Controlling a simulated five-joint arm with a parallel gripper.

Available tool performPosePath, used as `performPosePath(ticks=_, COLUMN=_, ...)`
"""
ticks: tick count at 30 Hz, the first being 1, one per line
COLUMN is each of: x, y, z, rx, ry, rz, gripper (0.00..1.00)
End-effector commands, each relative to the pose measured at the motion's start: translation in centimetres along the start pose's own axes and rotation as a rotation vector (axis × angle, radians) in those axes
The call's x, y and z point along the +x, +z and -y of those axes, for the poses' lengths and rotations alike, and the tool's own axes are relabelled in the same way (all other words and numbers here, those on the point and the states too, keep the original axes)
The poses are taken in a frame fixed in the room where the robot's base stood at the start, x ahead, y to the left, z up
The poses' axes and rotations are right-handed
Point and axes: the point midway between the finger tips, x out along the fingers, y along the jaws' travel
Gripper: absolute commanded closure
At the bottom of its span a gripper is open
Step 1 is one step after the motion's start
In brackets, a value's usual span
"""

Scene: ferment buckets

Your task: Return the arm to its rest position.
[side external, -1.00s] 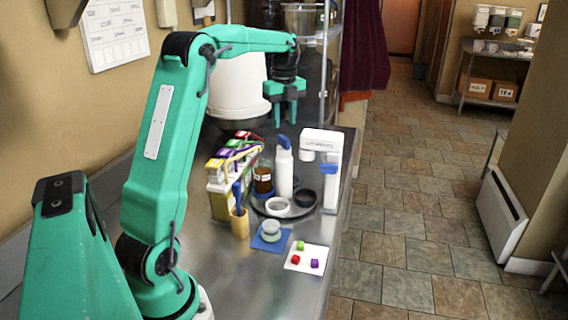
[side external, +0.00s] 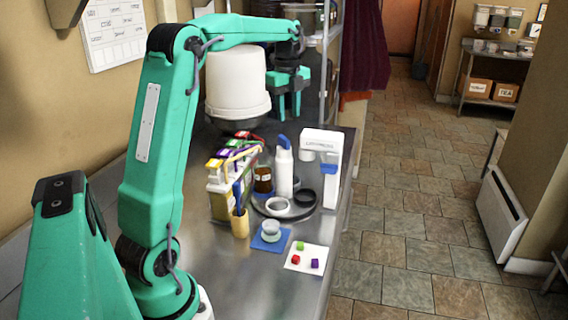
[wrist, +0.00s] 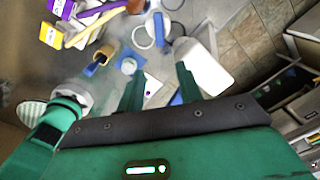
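My green arm (side external: 155,135) is raised, its forearm reaching back over the counter. My gripper (side external: 289,112) hangs with its fingers pointing down, beside the large white bucket (side external: 237,85) and well above the counter. The fingers are apart with nothing held between them. In the wrist view, my gripper (wrist: 158,75) also shows two separate fingers with a gap between them.
Bottles, a colour-topped rack (side external: 232,170), a white dispenser (side external: 322,150) and a blue mat (side external: 271,237) with a small round item crowd the counter. A white card (side external: 306,258) holds red, green and purple cubes. The counter's right edge drops to tiled floor.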

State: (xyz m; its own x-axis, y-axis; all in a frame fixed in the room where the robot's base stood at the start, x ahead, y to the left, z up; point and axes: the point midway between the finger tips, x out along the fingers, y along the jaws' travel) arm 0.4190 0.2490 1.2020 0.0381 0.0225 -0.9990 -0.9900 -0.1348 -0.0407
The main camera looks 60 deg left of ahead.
Motion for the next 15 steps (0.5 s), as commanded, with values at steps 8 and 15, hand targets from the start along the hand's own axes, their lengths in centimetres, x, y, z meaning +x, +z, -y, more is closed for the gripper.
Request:
performPosePath(ticks=8, x=-2.2, y=-6.1, z=-2.9, rx=-0.251, ry=-0.084, rz=0.010, gripper=0.65)
performPosePath(ticks=15, x=-3.0, y=-10.8, z=-6.4, rx=-0.488, ry=-0.160, rz=-0.014, gripper=0.65)
